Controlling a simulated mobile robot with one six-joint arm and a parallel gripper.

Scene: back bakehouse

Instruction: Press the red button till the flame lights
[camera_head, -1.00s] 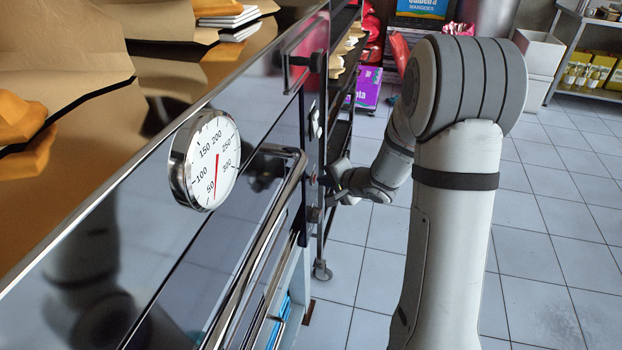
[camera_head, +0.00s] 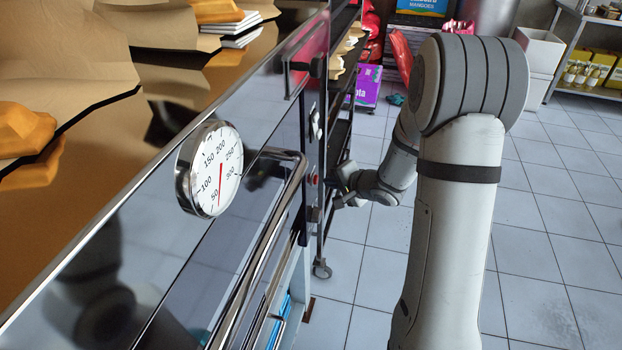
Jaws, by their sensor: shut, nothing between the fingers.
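The small red button (camera_head: 314,179) shows on the narrow control panel at the far end of the dark, glossy oven front (camera_head: 165,255). My gripper (camera_head: 334,188) is shut and empty, just to the right of the button. A small gap seems to lie between the fingertips and the button, though at this size I cannot be sure. No flame or flame window shows in this view, so I cannot tell whether it is lit.
A round gauge (camera_head: 215,168) with a red needle and a long chrome handle (camera_head: 262,235) stand out from the oven front nearby. A wheeled rack (camera_head: 322,270) stands just beyond the panel. Tiled floor (camera_head: 545,290) to the right is clear.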

